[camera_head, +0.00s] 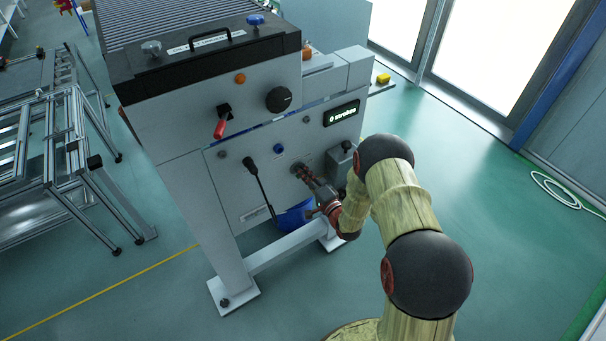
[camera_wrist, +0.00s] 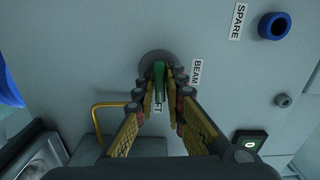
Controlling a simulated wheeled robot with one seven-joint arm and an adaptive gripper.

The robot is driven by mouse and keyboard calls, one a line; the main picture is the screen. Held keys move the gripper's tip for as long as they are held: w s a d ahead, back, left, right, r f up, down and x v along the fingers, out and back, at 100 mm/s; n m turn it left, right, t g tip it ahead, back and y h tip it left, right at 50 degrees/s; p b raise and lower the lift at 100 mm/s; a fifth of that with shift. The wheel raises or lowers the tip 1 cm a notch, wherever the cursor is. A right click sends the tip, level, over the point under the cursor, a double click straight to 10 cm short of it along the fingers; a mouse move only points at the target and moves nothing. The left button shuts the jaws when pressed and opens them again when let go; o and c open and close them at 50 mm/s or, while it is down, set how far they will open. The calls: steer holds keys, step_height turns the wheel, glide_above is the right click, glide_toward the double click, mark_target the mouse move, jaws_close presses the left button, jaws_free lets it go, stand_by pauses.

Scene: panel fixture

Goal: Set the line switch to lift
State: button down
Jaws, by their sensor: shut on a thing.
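The line switch is a green handle (camera_wrist: 159,72) on a round grey base (camera_wrist: 150,60) in the wrist view. Labels beside it read "BEAM" (camera_wrist: 196,72) and, partly hidden by a finger, one ending in "T" (camera_wrist: 158,111). My gripper (camera_wrist: 170,78) has its fingers on both sides of the green handle and is shut on it. The handle's sides are partly covered by the fingertips. In the head view my gripper (camera_head: 304,177) reaches the lower front panel (camera_head: 233,165), and the switch is mostly hidden there.
A blue round knob (camera_wrist: 273,25) marked "SPARE" sits on the same panel. A black lever (camera_head: 259,183) stands left of my gripper, and a red-handled switch (camera_head: 220,124) is higher up. A blue bin (camera_head: 294,216) is below.

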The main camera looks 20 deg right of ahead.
steer(key=shift+m, duration=0.6)
steer(key=c, duration=1.9)
jaws_free()
steer(key=v, duration=1.2)
